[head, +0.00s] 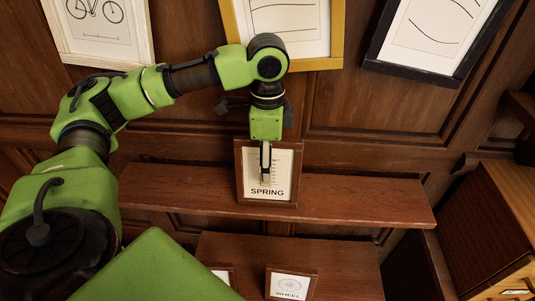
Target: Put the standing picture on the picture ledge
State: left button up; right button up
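A small framed picture labelled SPRING (284,172), with a dark wooden frame, is upright in front of the brown picture ledge (360,200) or on it. Its lower edge overlaps the ledge near the front; I cannot tell whether it touches. My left gripper (265,165) comes down from above onto the frame's top middle. One finger lies in front of the picture's face; the other is hidden behind it. The gripper looks shut on the frame. My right gripper is not in view.
Below the ledge, a brown surface (340,262) bears a small WHEEL picture (290,286) and another mostly hidden frame (222,275). Larger pictures hang above: white-framed (98,30), yellow-framed (337,35) and black-framed (437,35). A wooden cabinet (490,235) stands at right. The ledge is clear on both sides.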

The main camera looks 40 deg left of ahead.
pick_arm(q)
jog(key=shift+w+r, duration=0.1)
jog(key=shift+r, duration=0.2)
notch_tip(320, 180, up, 7)
jog(key=shift+b, duration=1.2)
notch_tip(320, 180, up, 3)
jog(key=shift+f+p, duration=0.1)
jog(key=shift+p, duration=0.45)
jog(key=shift+r, duration=0.9)
jog(key=shift+f, duration=0.1)
